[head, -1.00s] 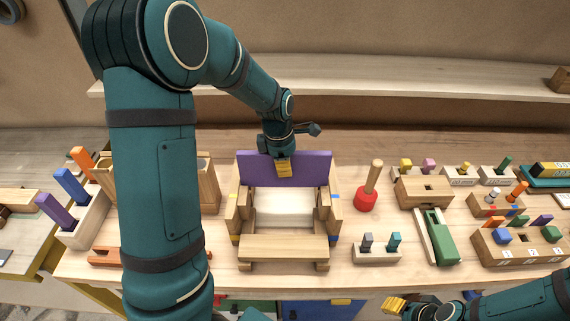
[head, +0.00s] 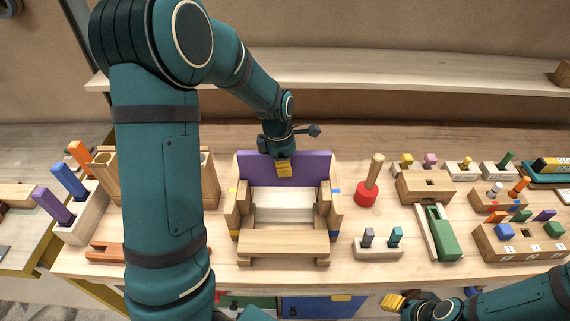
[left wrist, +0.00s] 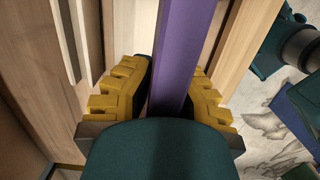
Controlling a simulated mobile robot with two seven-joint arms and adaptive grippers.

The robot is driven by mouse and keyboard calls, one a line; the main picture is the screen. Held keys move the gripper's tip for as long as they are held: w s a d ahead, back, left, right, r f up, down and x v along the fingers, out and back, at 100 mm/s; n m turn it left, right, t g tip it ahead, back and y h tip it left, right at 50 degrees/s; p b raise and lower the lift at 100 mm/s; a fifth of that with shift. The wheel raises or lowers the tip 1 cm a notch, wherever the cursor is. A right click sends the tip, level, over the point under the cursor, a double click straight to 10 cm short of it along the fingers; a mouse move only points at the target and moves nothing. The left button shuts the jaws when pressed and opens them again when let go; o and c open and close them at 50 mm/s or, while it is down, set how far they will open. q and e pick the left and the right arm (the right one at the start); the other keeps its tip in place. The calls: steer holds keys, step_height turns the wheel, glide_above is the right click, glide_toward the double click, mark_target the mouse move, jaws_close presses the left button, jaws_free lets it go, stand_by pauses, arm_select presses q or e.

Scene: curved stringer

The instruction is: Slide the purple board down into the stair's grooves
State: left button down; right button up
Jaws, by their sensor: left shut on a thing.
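The purple board (head: 312,168) stands on edge at the back of the wooden stair (head: 284,243). Its ends now lie between the tops of the two side pieces. I cannot see whether its lower edge is seated in the grooves. My left gripper (head: 284,169) is shut on the middle of the board's top edge. In the left wrist view the purple board (left wrist: 183,50) runs between the yellow finger pads, with pale wood on both sides. My right gripper (head: 393,302) is at the bottom right, away from the stair; its opening is unclear.
A red-based peg (head: 367,193) stands right of the stair, with a small block holding two pegs (head: 378,248) in front of it. A green block in a wooden holder (head: 438,232) and several peg blocks fill the right. A peg rack (head: 82,222) stands left.

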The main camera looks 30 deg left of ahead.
mark_target(284, 185)
arm_select(q)
steer(key=shift+f+b, duration=1.6)
steer(key=shift+f, duration=1.15)
steer(key=shift+f+b, duration=1.25)
steer(key=shift+f, duration=0.9)
steer(key=c, duration=1.1)
jaws_free()
steer(key=shift+o, duration=0.2)
steer(key=r, duration=0.4)
steer(key=a+r, duration=0.1)
steer(key=r, duration=0.7)
steer(key=shift+s+a, duration=0.15)
steer(key=shift+s, duration=0.25)
